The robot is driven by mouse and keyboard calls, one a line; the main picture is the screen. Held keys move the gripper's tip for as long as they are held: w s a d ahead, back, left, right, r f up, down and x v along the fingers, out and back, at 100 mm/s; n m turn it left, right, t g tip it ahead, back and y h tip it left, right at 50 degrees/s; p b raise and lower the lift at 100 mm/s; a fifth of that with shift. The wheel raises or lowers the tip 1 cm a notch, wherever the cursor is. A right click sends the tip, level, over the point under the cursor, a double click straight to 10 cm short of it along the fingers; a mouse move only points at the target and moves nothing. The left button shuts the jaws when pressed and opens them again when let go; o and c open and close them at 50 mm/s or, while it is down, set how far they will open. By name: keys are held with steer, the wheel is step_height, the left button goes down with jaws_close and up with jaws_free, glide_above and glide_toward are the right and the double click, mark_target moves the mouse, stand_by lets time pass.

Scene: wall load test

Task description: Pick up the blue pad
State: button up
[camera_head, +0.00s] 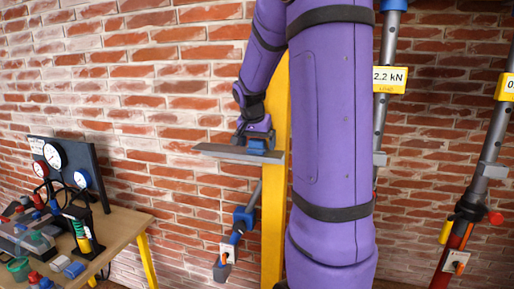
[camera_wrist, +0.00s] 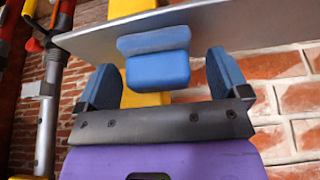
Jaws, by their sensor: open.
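The blue pad (camera_wrist: 157,72) is against the face of a grey metal plate (camera_wrist: 240,22) in the wrist view. My gripper (camera_wrist: 163,66) has its two blue-lined fingers spread, one on each side of the pad. A gap shows between the pad and each finger, and the pad is not gripped. In the head view my gripper (camera_head: 258,138) is just above the grey plate (camera_head: 225,152), pointing down at it. The pad cannot be told apart from my blue fingers there.
A yellow post (camera_head: 272,235) stands behind the plate against the brick wall. A slanted grey strut (camera_head: 241,222) is below. A table (camera_head: 122,226) at left holds gauges (camera_head: 53,155) and small blue and red parts. Props with a 2.2 kN label (camera_head: 389,79) are right.

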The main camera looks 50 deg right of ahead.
mark_target(258, 139)
steer(key=shift+d+f, duration=0.1)
steer(key=shift+f, duration=0.15)
steer(key=c, duration=1)
steer(key=shift+r, duration=0.2)
steer(key=shift+r, duration=0.3)
step_height(258, 139, up, 3)
steer(key=shift+f, duration=0.1)
steer(key=s+a, duration=0.4)
steer(key=s, duration=0.3)
steer(key=s+a+r, duration=0.1)
steer(key=s+a, duration=0.3)
steer(key=s, duration=0.3)
steer(key=shift+r, duration=0.15)
